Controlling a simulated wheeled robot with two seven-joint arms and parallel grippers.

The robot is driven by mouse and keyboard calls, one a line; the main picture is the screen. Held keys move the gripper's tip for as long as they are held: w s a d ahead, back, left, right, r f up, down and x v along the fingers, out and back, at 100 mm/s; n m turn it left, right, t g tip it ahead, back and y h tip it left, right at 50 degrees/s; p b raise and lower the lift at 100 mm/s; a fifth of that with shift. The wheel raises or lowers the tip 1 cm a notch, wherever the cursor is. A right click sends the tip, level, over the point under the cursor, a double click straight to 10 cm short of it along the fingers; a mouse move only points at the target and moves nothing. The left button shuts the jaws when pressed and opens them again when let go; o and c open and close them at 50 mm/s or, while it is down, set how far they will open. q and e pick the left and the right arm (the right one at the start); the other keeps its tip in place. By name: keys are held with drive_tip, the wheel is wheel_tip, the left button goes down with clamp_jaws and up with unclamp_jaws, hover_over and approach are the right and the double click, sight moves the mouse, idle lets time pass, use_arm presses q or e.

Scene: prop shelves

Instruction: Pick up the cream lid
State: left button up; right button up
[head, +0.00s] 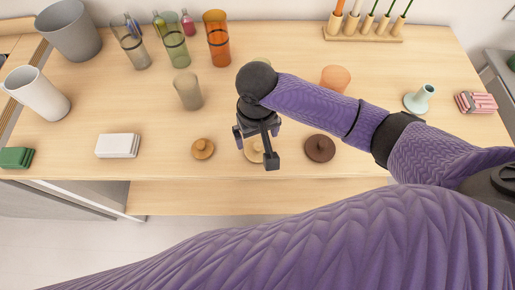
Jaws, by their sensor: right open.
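The cream lid (251,156) is a pale round disc lying on the wooden table near its front edge. My right gripper (256,147) is directly over it, pointing down, with its fingers apart on either side of it in the picture. The gripper hides much of the lid. I cannot tell how far the fingertips are above the table. My left gripper is not in view.
A beige cup (187,91) stands behind. Coloured glasses (217,40) stand at the back left. A white stack (117,146) lies front left.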

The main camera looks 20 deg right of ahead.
sight(258, 145)
wheel_tip(258, 145, down, 5)
drive_tip(key=shift+s+d+f+b, duration=0.1)
drive_tip(key=shift+s+b, duration=0.05)
drive_tip(key=shift+b, duration=0.8)
drive_tip(key=shift+c, duration=0.3)
